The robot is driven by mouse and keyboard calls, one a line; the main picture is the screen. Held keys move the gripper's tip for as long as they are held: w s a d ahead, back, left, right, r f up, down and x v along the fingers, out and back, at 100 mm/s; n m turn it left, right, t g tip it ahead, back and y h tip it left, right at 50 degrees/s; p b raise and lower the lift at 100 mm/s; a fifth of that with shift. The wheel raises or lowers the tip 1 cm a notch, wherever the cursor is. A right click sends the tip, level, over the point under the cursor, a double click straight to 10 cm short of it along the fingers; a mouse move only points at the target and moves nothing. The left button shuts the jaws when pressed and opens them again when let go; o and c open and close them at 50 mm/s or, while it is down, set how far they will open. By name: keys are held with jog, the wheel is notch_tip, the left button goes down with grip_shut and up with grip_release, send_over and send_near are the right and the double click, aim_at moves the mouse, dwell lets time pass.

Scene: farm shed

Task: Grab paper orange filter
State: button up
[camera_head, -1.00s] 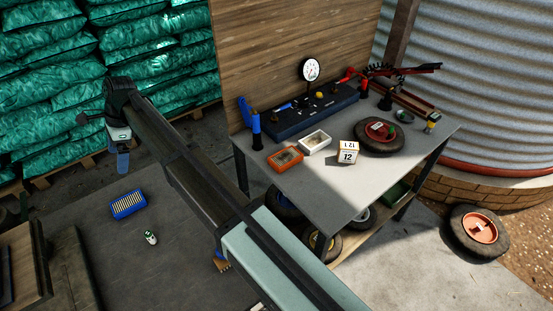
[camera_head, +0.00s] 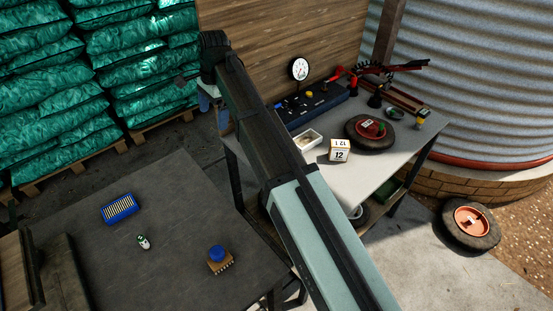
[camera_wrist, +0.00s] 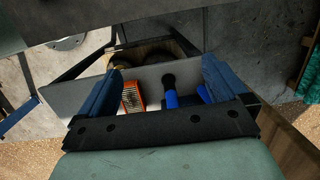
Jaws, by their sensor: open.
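The orange-framed filter (camera_wrist: 132,97) with pale pleats lies on the grey workbench in the wrist view, nearer my left finger. My arm hides it in the head view. My gripper (camera_wrist: 161,66) is open, its two blue fingers spread wide, with nothing held between them. In the head view my gripper (camera_head: 208,103) hangs by the left end of the workbench (camera_head: 380,172), partly hidden by my arm.
Blue tools (camera_wrist: 170,98) stand near the filter. On the bench are a white-framed tray (camera_head: 307,140), a calendar cube (camera_head: 340,150) and a wheel (camera_head: 370,133). A blue-framed filter (camera_head: 119,208) and a blue-knobbed brush (camera_head: 218,256) lie on the dark table. A wooden wall backs the bench.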

jog(key=w+d+h, duration=0.1)
jog(key=w+d, duration=0.2)
jog(key=d, duration=1.4)
jog(key=shift+t, duration=0.3)
jog(key=f, duration=0.4)
jog(key=d+f, duration=0.1)
jog(key=f, duration=0.8)
jog(key=shift+s+d+f, duration=0.15)
jog(key=shift+f, duration=0.1)
jog(key=shift+d+f, duration=0.1)
jog(key=shift+f, duration=2.5)
jog(key=c, duration=1.2)
